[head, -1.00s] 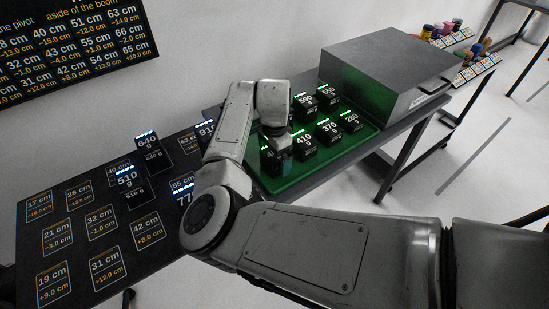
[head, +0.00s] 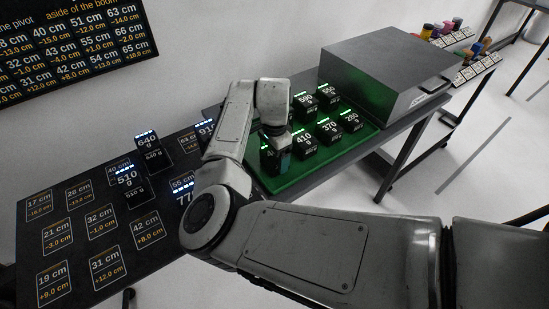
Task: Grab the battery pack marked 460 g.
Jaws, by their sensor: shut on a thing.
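My gripper (head: 277,153) is over the near left part of the green tray (head: 284,186), pointing down. It is shut on a black battery pack (head: 265,158) with green lights on top. Only a first digit like a 4 shows on this pack; the rest of its label is hidden behind my gripper. I cannot tell whether the pack touches the tray. Beside it to the right stand packs marked 410 g (head: 304,143), 370 (head: 329,130) and 280 (head: 351,121). Packs marked 590 (head: 305,103) and 550 (head: 327,95) stand behind.
A large grey box (head: 385,65) stands at the tray's far right end. On the dark table at left, packs marked 640 g (head: 147,145) and 510 g (head: 128,182) stand among distance labels. Packs marked 910 and 77 are partly hidden by my arm.

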